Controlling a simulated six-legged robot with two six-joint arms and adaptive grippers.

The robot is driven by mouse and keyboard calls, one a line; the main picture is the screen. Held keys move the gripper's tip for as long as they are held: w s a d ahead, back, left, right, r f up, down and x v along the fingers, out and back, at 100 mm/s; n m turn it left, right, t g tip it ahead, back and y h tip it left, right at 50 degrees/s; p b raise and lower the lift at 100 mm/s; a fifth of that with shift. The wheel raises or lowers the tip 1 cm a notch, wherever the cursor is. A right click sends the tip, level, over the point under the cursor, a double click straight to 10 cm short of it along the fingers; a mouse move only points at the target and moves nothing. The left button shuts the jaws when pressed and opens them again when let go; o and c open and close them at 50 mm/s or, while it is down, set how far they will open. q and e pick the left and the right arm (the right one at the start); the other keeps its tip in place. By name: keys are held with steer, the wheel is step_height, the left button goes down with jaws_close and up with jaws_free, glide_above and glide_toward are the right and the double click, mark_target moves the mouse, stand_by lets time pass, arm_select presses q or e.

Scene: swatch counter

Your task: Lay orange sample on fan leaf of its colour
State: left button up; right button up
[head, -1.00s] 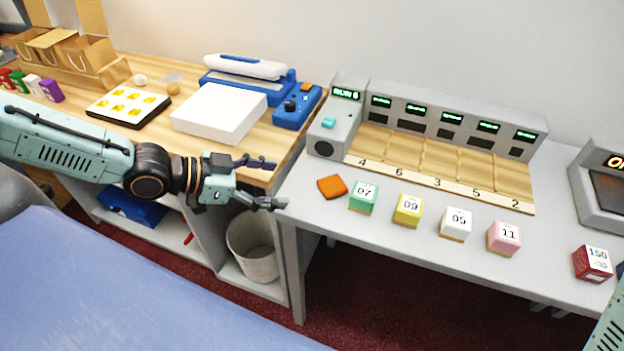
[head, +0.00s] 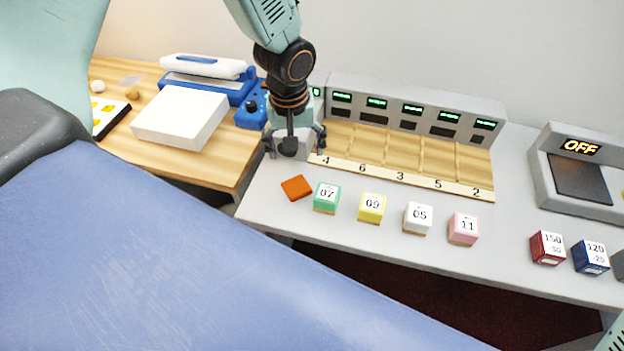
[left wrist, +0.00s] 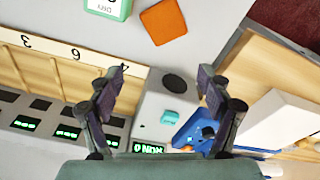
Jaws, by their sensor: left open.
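The orange sample (head: 297,188) is a flat square lying on the grey counter, left of the green block marked 07. It also shows in the left wrist view (left wrist: 164,21) near the top. My left gripper (head: 294,150) is open and empty, pointing down above the left end of the grey console, behind the orange sample. In the left wrist view its two fingers (left wrist: 160,90) stand apart with the console's grey end and teal button between them. No colour fan shows in these frames. At the lower right edge of the head view a bit of teal arm shows, but no right gripper.
A row of blocks stands on the counter: green (head: 327,198), yellow (head: 372,208), white (head: 418,218) and pink (head: 463,229). The console's wooden slots (head: 405,150) look empty. Red (head: 547,248) and blue (head: 591,257) blocks stand right, before an OFF device (head: 580,175).

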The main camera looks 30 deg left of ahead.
mark_target(296, 184)
arm_select(q)
steer(key=n, duration=0.2)
steer(key=shift+s+d+n+g, duration=0.25)
steer(key=shift+d+n+g, duration=0.05)
steer(key=shift+d, duration=0.05)
steer(key=shift+s+d+n, duration=0.15)
steer(key=shift+s+n, duration=0.15)
steer(key=shift+n, duration=0.3)
steer(key=shift+s+n+g, duration=0.3)
steer(key=shift+n, duration=0.2)
steer(key=shift+s+a, duration=0.25)
steer(key=shift+s, duration=0.05)
steer(key=shift+s+a+f, duration=0.15)
steer(key=shift+f, duration=0.15)
steer(key=f, duration=0.6)
steer(key=shift+w+d+f, duration=0.2)
steer(key=shift+d, duration=0.05)
steer(key=shift+s+a+f, duration=0.1)
steer(key=shift+f, duration=0.3)
